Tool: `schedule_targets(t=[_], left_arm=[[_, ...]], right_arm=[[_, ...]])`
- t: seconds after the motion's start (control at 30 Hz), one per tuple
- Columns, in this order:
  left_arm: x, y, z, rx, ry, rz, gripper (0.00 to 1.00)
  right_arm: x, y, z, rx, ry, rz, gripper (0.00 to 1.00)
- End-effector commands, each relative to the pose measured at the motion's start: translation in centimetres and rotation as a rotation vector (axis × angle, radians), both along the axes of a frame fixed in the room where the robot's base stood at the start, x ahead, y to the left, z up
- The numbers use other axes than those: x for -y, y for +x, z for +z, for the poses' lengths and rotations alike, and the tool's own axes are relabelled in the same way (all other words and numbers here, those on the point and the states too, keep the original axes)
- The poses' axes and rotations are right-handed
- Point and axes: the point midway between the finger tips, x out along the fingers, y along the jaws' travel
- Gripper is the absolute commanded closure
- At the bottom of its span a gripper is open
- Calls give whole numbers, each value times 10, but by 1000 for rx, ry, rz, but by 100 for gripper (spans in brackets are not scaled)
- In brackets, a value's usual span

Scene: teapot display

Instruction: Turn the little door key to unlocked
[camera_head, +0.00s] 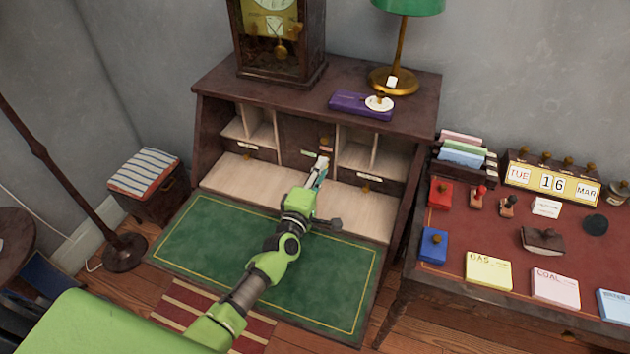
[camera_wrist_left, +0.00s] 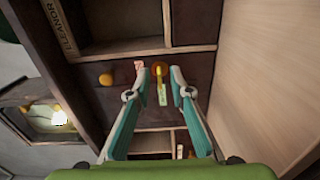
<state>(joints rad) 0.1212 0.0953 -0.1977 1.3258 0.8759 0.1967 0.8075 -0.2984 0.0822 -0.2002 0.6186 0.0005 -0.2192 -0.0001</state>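The little door (camera_head: 297,137) is the dark wooden panel in the middle of the writing desk. In the left wrist view the brass key (camera_wrist_left: 159,72) stands out from the dark wood (camera_wrist_left: 200,72). A pink label (camera_wrist_left: 139,68) and a green label (camera_wrist_left: 162,95) are beside it. My left gripper (camera_head: 321,168) reaches up to the door from the front. In the left wrist view my left gripper (camera_wrist_left: 162,74) is open, with its two fingers apart on either side of the key. I cannot tell whether either finger touches it. My right gripper is not in view.
A round knob (camera_wrist_left: 106,79) is left of the key in the left wrist view. Open compartments (camera_head: 362,155) flank the door. A purple box (camera_head: 350,105), a clock (camera_head: 278,40) and a lamp (camera_head: 396,78) stand on top.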

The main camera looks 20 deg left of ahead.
Motion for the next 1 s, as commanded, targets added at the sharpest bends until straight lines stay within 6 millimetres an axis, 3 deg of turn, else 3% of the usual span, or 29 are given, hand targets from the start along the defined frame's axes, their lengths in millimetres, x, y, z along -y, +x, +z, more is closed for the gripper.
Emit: schedule_targets(t=[0.5,0.7,1.0], left_arm=[[-3,-98,-2,-4,2,-1,80],[-3,-113,0,-1,1,-1,80],[-3,-114,-1,-1,1,-1,80]], right_arm=[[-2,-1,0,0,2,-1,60],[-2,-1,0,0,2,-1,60],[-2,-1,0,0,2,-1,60]])
